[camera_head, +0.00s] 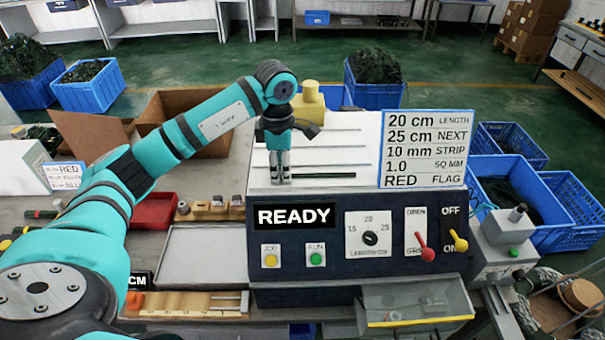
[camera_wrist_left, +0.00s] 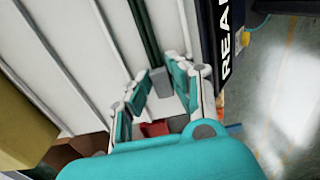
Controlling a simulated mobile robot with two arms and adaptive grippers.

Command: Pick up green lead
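A dark green lead (camera_head: 312,176) lies in the groove nearest the front on the pale sloped top of the machine. In the left wrist view the green lead (camera_wrist_left: 146,32) runs from the top edge down toward the gap between my fingers. My left gripper (camera_head: 281,181) points down at the left end of the lead. Its fingers stand apart in the wrist view (camera_wrist_left: 160,98), one on each side of the lead's line, and I see no contact with it. The lead's near end is partly hidden by the fingers. My right gripper is not in view.
The machine's front has a READY display (camera_head: 293,216), a dial (camera_head: 370,238) and red and yellow levers. A sign (camera_head: 424,150) stands on its right. A yellow block (camera_head: 309,103) is behind the gripper. A grey tray (camera_head: 205,257) and red bin (camera_head: 155,211) are left.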

